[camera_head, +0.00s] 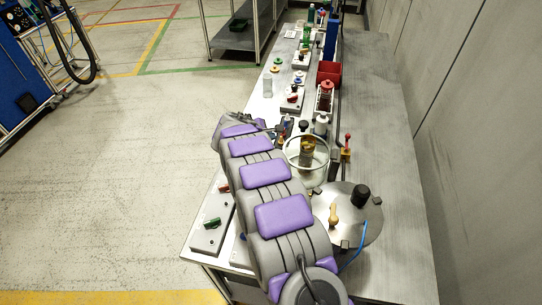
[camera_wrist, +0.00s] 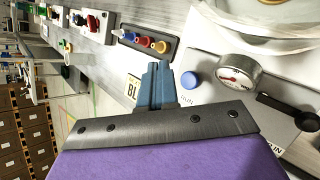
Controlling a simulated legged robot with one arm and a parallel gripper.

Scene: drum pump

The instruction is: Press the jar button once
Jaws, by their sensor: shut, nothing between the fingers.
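A round blue button (camera_wrist: 191,80) sits on a pale plate in the wrist view, beside a dial gauge (camera_wrist: 238,72) and the base of the glass jar (camera_wrist: 268,12). I take it for the jar button; the lettering near it is too small to read. My gripper (camera_wrist: 159,68) is shut and empty, with its blue-grey fingers just left of the button. Whether they touch it I cannot tell. In the head view the glass jar (camera_head: 306,168) stands on the bench right of my purple-padded arm, and the button is not distinguishable there.
A panel with red, yellow and blue knobs (camera_wrist: 146,40) lies close beyond my fingers. A black handle (camera_wrist: 286,110) is right of the gauge. A round steel lid (camera_head: 342,222) lies near the arm. A red bin (camera_head: 329,73) stands farther along.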

